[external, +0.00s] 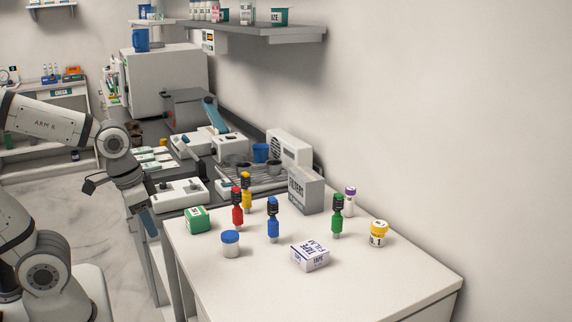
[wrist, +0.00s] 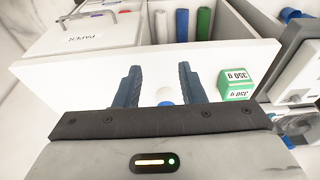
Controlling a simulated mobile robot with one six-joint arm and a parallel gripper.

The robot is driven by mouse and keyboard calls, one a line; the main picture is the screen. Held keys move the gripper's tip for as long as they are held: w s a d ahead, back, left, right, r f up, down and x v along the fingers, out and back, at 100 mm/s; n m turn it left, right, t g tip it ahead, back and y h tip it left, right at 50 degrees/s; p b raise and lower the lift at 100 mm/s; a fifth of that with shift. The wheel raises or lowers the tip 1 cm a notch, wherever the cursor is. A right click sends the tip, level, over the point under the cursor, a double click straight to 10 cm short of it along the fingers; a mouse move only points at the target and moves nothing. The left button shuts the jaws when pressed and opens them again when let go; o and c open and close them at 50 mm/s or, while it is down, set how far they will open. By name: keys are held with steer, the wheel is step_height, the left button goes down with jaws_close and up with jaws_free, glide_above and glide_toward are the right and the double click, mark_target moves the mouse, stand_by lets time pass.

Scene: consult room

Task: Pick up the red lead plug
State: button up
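My gripper (external: 150,222) is left of the counter, apart from the red plug, pointing down. In the wrist view my gripper (wrist: 160,78) shows two blue fingers spread apart with nothing held between them. The red plug does not show in the wrist view.
A green box (external: 197,219) and a blue-capped jar (external: 230,243) stand near the red plug. A tape box (external: 310,256), yellow-capped jar (external: 378,233) and grey box (external: 305,191) are farther right. The counter's front right is clear. A shelf (external: 270,34) hangs above.

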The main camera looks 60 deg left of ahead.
steer(key=o, duration=0.4)
steer(key=shift+c, duration=0.2)
